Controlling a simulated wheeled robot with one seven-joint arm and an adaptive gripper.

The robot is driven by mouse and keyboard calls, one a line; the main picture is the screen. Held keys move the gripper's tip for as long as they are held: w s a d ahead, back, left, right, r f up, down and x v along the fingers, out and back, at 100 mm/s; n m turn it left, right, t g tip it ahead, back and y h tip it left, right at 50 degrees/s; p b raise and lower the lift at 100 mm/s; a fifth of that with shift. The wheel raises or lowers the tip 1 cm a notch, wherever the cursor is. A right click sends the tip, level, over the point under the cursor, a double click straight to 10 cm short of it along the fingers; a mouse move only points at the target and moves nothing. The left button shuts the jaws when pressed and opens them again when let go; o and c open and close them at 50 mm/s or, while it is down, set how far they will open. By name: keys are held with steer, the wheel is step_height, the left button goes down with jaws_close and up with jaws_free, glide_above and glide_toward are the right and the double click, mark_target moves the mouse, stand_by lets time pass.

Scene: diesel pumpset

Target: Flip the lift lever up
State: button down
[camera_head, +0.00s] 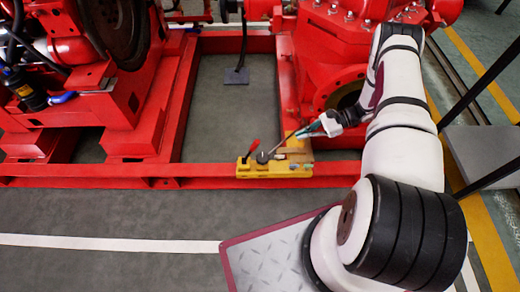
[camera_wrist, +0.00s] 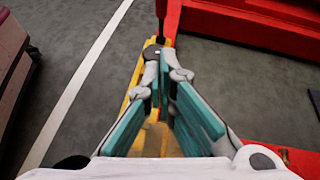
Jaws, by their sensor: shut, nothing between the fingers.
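A yellow fixture (camera_head: 275,170) sits on the red frame rail, with a short red-handled lever (camera_head: 253,147) standing tilted at its left part. A thin grey rod (camera_head: 279,146) slants from a dark round piece on the fixture up toward my gripper (camera_head: 297,134). I cannot tell for sure which of these is the lift lever. In the wrist view, my gripper (camera_wrist: 163,62) has its teal-padded fingers shut and empty at the tips. The yellow fixture (camera_wrist: 129,92) lies beneath them, partly hidden. A dark piece (camera_wrist: 151,51) shows just beyond the fingertips.
Red pump housing (camera_head: 325,50) stands behind the fixture, close to my arm. The engine (camera_head: 90,70) is at the left. The red rail (camera_head: 100,170) runs along the front. Open grey floor (camera_head: 100,215) lies before it. A grey platform (camera_head: 487,150) is at right.

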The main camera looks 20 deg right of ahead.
steer(key=shift+a+f, duration=0.15)
steer(key=shift+f, duration=0.15)
steer(key=b, duration=0.3)
glide_toward(251, 152)
steer(key=shift+w+a+f, duration=0.25)
steer(key=shift+a+f, duration=0.35)
steer(key=shift+a, duration=0.05)
steer(key=shift+w+a+f, duration=0.3)
steer(key=shift+a+f, duration=0.3)
steer(key=shift+a, duration=0.05)
